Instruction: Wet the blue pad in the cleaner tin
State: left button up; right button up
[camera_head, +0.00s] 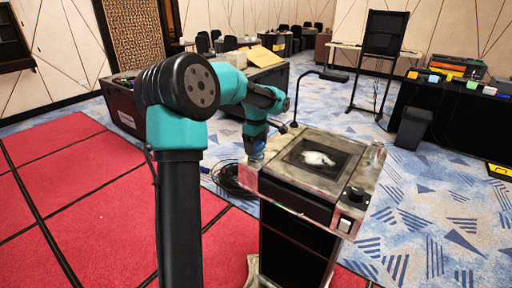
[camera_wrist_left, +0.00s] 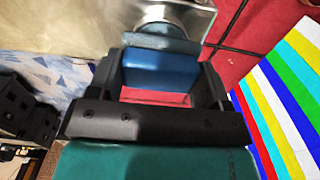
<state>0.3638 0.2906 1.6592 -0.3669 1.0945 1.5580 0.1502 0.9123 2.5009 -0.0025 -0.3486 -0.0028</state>
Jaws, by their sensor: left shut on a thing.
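The blue pad (camera_wrist_left: 160,70) is a block between the two black fingers of my left gripper (camera_wrist_left: 161,80) in the left wrist view. A grey-teal rounded edge (camera_wrist_left: 160,43) lies just beyond it; I cannot tell whether this is part of the pad. A silvery round shape, seemingly the cleaner tin (camera_wrist_left: 168,13), is cut off by the top edge. I cannot tell whether the pad touches it. In the head view my left gripper (camera_head: 255,154) is small and low at the back left corner of the console. My right gripper is not in view.
The console (camera_head: 270,190) has a dark top panel with a white patch, a knob and a thin bent lamp arm (camera_head: 303,82) behind. A panel of coloured stripes (camera_wrist_left: 285,90) stands at the right in the wrist view. A dark bin (camera_head: 412,129) stands at the right.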

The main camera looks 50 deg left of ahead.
aim_at(256, 144)
pick_arm(q)
jog(key=shift+r, duration=3)
